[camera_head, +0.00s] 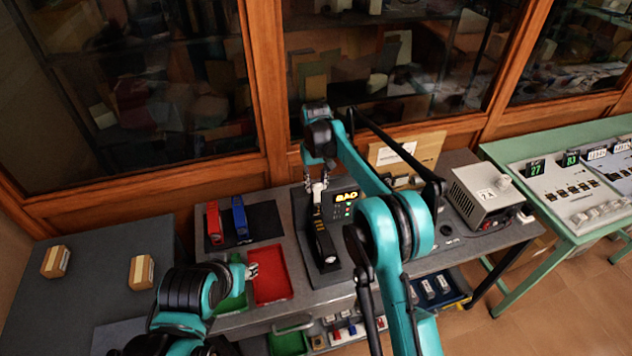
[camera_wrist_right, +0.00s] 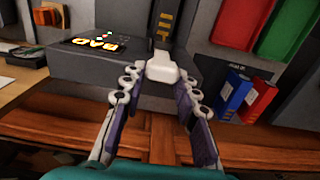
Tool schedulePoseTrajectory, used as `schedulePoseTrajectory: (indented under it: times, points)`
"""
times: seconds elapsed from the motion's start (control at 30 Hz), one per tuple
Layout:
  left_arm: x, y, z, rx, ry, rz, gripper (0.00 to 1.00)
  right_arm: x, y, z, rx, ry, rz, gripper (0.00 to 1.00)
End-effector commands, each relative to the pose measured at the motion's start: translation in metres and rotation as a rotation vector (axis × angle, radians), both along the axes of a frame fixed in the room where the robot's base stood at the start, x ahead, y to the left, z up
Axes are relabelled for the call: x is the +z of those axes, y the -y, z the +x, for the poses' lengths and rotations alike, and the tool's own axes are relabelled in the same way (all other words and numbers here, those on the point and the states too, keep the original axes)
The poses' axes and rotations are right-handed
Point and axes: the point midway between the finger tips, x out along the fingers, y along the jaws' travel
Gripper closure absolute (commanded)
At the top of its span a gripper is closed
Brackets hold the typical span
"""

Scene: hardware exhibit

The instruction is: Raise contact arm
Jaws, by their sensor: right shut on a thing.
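The contact arm (camera_head: 323,242) is a black lever with yellow stripes on a dark tester (camera_head: 346,208) whose display glows orange and reads BAD. In the right wrist view the striped contact arm (camera_wrist_right: 165,22) ends in a white handle (camera_wrist_right: 166,70). My right gripper (camera_head: 317,186) is over the far end of the tester; in the wrist view its two fingers (camera_wrist_right: 163,78) are shut on the white handle, one on each side. My left gripper (camera_head: 250,271) is low, by the green and red trays, partly hidden by its own arm; its finger state is unclear.
A red block (camera_head: 214,223) and a blue block (camera_head: 240,218) stand on a dark mat left of the tester. A red tray (camera_head: 271,274) lies in front of them. A grey power box (camera_head: 482,194) stands to the right. Wooden glass cabinets (camera_head: 268,90) close off the back.

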Motion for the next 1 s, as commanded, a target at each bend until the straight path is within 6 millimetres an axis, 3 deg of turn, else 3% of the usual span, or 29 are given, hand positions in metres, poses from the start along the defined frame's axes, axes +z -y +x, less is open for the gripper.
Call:
schedulePoseTrajectory:
  times: [0.6,0.63,0.7,1.0]
  points:
    - [0.0004,0.0000,-0.0001,0.000,0.000,0.000,0.61,-0.0002,-0.0014,0.0044,0.000,0.014,0.005,1.00]
    - [0.0004,0.0000,-0.0001,0.000,0.000,0.000,0.61,-0.0001,-0.0015,0.0045,0.000,0.014,0.005,0.65]
    - [0.0004,0.0000,-0.0001,0.000,0.000,0.000,0.61,-0.0002,-0.0014,0.0043,0.000,0.014,0.005,0.48]
    - [0.0004,0.0000,-0.0001,0.000,0.000,0.000,0.61,0.0009,-0.0009,0.0031,0.000,0.010,0.003,0.48]
